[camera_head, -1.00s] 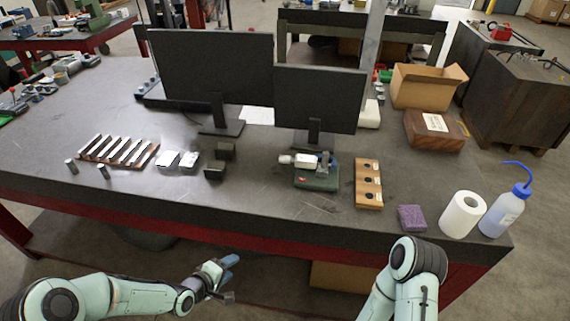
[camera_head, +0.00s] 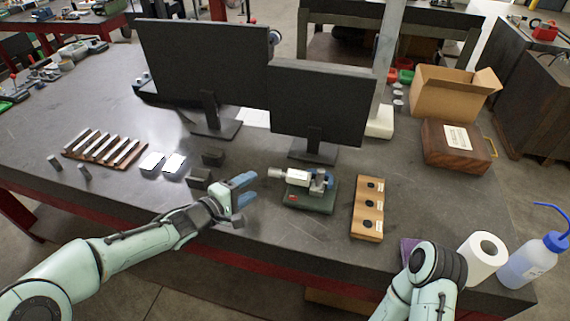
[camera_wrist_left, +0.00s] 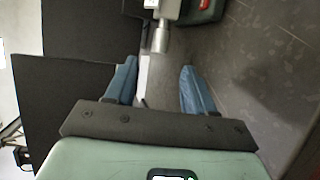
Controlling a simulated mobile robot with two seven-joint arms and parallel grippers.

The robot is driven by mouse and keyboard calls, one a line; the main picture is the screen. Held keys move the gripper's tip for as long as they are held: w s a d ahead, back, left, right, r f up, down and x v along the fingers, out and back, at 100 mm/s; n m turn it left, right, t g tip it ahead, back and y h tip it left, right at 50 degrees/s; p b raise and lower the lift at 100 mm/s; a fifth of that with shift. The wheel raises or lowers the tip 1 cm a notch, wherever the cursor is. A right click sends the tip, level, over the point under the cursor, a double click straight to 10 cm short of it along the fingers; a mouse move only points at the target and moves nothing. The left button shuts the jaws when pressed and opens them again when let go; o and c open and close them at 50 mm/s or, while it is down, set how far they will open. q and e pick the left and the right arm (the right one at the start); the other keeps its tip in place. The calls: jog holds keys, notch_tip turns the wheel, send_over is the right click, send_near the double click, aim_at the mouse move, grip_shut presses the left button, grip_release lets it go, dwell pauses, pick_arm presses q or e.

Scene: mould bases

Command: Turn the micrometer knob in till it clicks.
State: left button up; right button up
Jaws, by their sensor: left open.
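The micrometer (camera_head: 298,177) sits in a stand on a green base (camera_head: 310,196) on the dark bench, with its silver knob (camera_head: 275,174) pointing left. In the left wrist view the knob (camera_wrist_left: 161,38) shows ahead of the fingers, at the top centre. My left gripper (camera_head: 248,188) is open and empty, a short way left of the knob, its blue fingers apart; they also show in the left wrist view (camera_wrist_left: 160,88). Nothing lies between the fingers. My right arm shows at the lower right, but its gripper is not in view.
Dark blocks (camera_head: 200,178) stand just left of my left gripper. A wooden block with dark round inserts (camera_head: 368,208) is right of the stand. Two monitors (camera_head: 318,105) stand behind. A paper roll (camera_head: 482,258) and a wash bottle (camera_head: 531,262) stand at the right.

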aim_at(275, 173)
pick_arm(q)
jog(key=b+x, duration=0.1)
jog(key=x, duration=1.1)
jog(key=shift+w+d+f, duration=0.2)
jog(key=shift+w, duration=0.05)
jog(key=c, duration=1)
